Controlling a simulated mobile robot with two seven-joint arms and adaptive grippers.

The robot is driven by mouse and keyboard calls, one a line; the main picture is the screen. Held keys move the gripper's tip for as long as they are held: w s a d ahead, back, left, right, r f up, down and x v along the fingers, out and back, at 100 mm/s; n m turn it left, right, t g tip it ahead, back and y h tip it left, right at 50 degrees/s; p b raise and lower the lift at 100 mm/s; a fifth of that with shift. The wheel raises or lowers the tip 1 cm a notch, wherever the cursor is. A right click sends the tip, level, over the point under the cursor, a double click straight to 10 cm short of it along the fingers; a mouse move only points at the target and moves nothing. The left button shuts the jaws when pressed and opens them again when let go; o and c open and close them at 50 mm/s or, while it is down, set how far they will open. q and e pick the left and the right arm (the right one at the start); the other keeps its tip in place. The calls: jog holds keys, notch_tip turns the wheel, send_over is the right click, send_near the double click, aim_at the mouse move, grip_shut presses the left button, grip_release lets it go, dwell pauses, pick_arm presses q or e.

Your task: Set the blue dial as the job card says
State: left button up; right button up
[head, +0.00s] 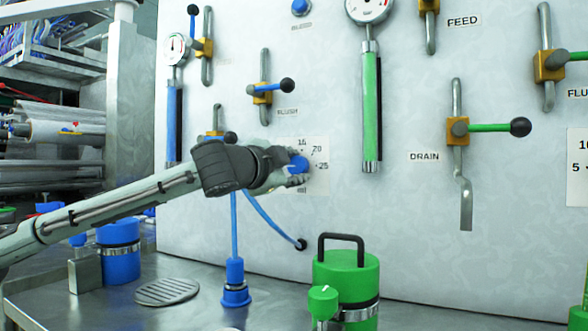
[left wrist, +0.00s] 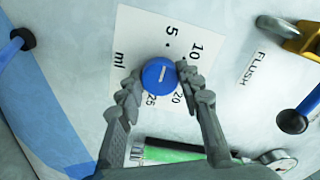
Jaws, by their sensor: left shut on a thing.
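The blue dial (head: 299,163) sits on a white scale plate (head: 318,150) on the upright panel. It also shows in the left wrist view (left wrist: 159,75), with a short white line on its face. My left gripper (head: 292,168) is shut on the dial, one finger on either side, as the left wrist view shows (left wrist: 160,84). That view shows the scale plate (left wrist: 140,38) with 5, 10, 20, 25 and ml; part of the scale is behind the fingers. I cannot tell which number the line marks. No job card is readable. My right gripper is out of view.
The FLUSH lever with a black knob (head: 287,86) is above the dial. A green-banded gauge tube (head: 371,110) and the DRAIN lever (head: 490,127) are to the right. A green canister (head: 346,272) and a blue fitting (head: 235,283) stand on the bench below.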

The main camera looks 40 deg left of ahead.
pick_arm(q)
jog(key=o, duration=1.1)
jog(key=shift+o, duration=0.2)
jog(key=shift+s, duration=0.15)
jog(key=v, duration=1.1)
jog(key=shift+s, duration=0.35)
jog(key=shift+d, duration=0.1)
